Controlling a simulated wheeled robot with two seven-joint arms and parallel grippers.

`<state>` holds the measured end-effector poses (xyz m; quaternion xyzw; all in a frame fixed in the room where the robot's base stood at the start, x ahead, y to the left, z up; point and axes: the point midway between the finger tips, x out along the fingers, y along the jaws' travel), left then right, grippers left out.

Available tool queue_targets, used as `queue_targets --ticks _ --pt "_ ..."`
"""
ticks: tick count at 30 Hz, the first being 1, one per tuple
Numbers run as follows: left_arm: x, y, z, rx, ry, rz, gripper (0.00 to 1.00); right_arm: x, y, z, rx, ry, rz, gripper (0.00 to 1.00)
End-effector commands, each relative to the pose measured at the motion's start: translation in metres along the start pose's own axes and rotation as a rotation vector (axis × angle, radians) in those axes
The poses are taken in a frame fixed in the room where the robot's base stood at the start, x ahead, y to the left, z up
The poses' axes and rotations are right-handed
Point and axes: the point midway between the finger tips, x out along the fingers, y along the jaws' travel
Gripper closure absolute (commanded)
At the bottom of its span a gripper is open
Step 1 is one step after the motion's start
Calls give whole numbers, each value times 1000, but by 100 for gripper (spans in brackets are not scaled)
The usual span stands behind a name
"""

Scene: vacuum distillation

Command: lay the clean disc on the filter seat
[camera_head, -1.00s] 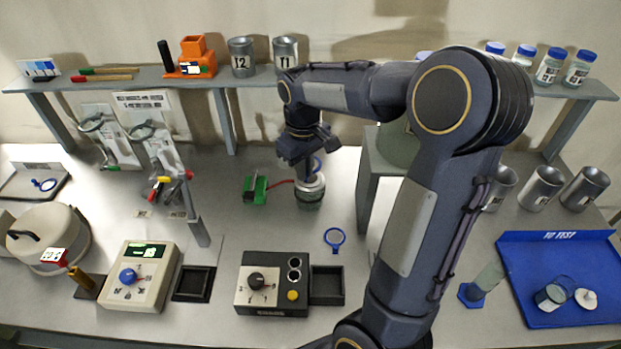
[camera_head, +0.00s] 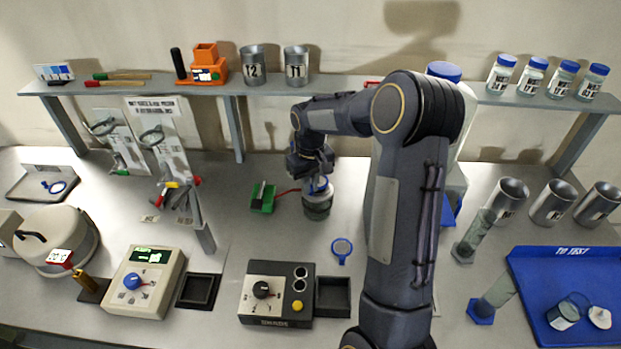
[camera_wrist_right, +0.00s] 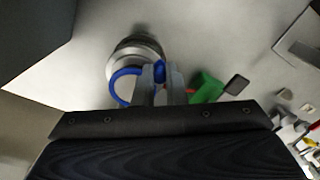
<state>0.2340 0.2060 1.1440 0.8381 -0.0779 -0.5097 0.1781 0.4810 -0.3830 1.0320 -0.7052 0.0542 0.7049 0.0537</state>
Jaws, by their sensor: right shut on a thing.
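The filter seat (camera_head: 318,205) is a short grey round vessel at the middle of the bench, joined by a red hose to a green block. It shows beyond my gripper in the right wrist view (camera_wrist_right: 138,50). My right gripper (camera_head: 318,178) is just above it, fingers pointing down. In the wrist view the fingers (camera_wrist_right: 161,82) are shut on the blue handle of a ringed disc (camera_wrist_right: 120,88). The ring overlaps the seat's near left edge there; I cannot tell whether they touch. Another blue-ringed disc (camera_head: 341,248) lies on the bench. My left gripper is not in view.
The green block (camera_head: 263,197) is left of the seat. A black control box (camera_head: 277,293) stands in front, and a blue tray (camera_head: 540,265) is at the right. Another blue ring (camera_head: 55,187) lies on the far-left tray. A shelf (camera_head: 220,86) runs along the back.

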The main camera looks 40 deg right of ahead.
Motion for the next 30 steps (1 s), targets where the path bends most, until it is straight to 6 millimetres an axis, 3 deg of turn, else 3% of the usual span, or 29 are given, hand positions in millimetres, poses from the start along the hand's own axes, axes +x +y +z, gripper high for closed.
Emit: queue_targets --ticks 4,30 --pt "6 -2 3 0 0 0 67 9 0 0 0 0 0 100" --pt "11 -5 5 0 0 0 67 17 0 0 0 0 0 100"
